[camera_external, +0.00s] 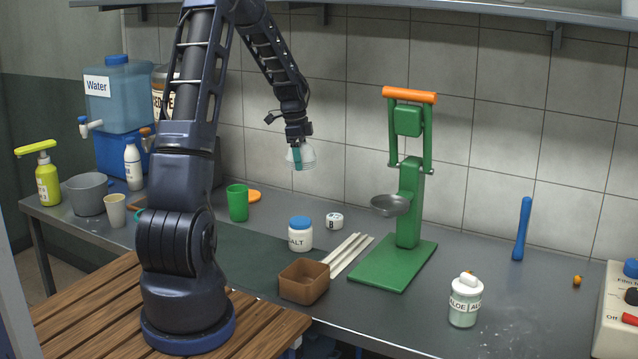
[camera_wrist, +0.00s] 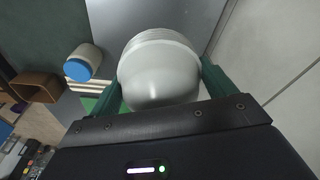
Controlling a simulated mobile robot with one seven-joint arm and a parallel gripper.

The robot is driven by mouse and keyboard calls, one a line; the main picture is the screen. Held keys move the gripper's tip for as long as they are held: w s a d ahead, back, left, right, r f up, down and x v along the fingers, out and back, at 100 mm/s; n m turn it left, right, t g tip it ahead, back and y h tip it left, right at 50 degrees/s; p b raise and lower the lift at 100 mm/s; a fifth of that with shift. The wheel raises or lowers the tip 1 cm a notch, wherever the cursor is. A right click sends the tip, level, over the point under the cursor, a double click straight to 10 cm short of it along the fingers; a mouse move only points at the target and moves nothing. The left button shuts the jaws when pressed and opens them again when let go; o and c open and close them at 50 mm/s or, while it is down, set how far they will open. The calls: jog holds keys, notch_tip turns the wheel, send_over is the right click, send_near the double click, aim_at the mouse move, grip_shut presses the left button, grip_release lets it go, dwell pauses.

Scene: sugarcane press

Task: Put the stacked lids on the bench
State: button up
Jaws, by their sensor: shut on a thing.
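My gripper (camera_external: 297,157) is shut on the stacked lids (camera_external: 309,155), a pale, translucent domed stack. It holds them in the air above the back part of the bench (camera_external: 400,312), close to the tiled wall. In the wrist view the stacked lids (camera_wrist: 158,72) sit between the two teal fingers of my gripper (camera_wrist: 163,85), with ridged rims stacked at the far end and the rounded dome towards the palm. The lids are clear of the bench surface.
Below are a salt jar (camera_external: 300,234), a small jar marked B (camera_external: 334,221), a green cup (camera_external: 237,203), an orange disc (camera_external: 254,196), pale sticks (camera_external: 347,255) and a brown box (camera_external: 304,281). The green press (camera_external: 409,205) stands to the right. Bench between press and blue pestle (camera_external: 522,229) is clear.

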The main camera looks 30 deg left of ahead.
jog(key=s+d+f+n+t+y, duration=0.1)
jog(key=s+d+f+n, duration=0.1)
jog(key=d+f+n, duration=0.35)
jog(key=s+d+f+n, duration=0.25)
jog(key=d+n, duration=0.35)
jog(key=d, duration=0.3)
jog(key=s+d+r+m+h, duration=0.1)
jog(key=s+d+r+m, duration=0.3)
jog(key=s+d, duration=0.8)
jog(key=s+d+r+m, duration=0.1)
jog(key=s+d+m, duration=0.4)
jog(key=s+d, duration=0.8)
notch_tip(320, 180, up, 6)
jog(key=m+g+y, duration=0.1)
jog(key=m+g, duration=0.2)
jog(key=m, duration=2.2)
send_over(533, 334)
notch_tip(533, 334, down, 20)
jog(key=shift+w+r, duration=0.15)
jog(key=shift+r, duration=0.1)
jog(key=shift+f, duration=0.15)
